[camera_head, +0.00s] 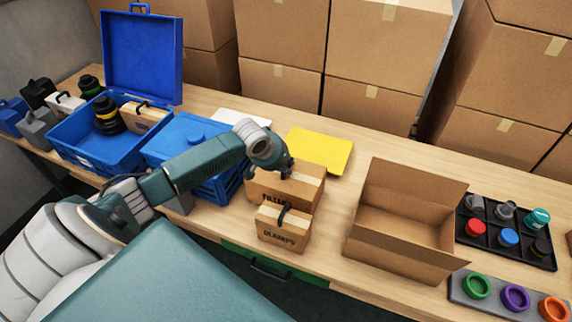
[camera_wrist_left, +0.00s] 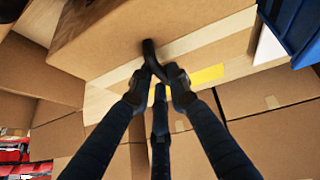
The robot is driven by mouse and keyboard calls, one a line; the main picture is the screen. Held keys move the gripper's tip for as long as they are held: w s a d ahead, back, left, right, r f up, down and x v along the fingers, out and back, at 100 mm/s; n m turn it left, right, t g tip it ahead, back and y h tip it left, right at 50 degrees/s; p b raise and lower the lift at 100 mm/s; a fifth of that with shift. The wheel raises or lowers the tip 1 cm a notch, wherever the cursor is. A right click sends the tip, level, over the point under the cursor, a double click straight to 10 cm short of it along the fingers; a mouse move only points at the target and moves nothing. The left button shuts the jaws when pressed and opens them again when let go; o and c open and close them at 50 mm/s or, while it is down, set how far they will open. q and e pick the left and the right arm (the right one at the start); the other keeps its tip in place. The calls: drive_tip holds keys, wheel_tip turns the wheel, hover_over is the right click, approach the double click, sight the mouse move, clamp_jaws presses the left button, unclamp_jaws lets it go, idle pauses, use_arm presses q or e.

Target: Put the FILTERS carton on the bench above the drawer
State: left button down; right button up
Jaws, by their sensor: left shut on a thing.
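The FILTERS carton (camera_head: 308,189) is a brown box with tape and a dark handle, seen in the middle of the head view. My left gripper (camera_head: 272,168) is at its top and shut on the handle. In the left wrist view the fingers (camera_wrist_left: 158,82) close around the black handle of the carton (camera_wrist_left: 150,35). I cannot tell whether the carton touches the bench (camera_head: 335,215). The smaller CLAMPS carton (camera_head: 280,236) stands in front and hides part of its front face. The green drawer (camera_head: 275,268) is below the bench's front edge. My right gripper is not in view.
An open empty carton (camera_head: 400,245) stands to the right, beside a black tray (camera_head: 510,244) of jars. A yellow sheet (camera_head: 320,150) lies behind. Blue crates (camera_head: 190,150) stand to the left. Large boxes (camera_head: 385,70) line the back. Bench is bare between FILTERS and the open carton.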

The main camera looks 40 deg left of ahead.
use_arm(q)
drive_tip(key=shift+w+f, duration=0.1)
drive_tip(key=c, duration=1.6)
unclamp_jaws()
drive_tip(key=shift+f, duration=0.1)
drive_tip(key=shift+c, duration=0.2)
drive_tip(key=b+v, duration=0.1)
drive_tip(key=v, duration=1.1)
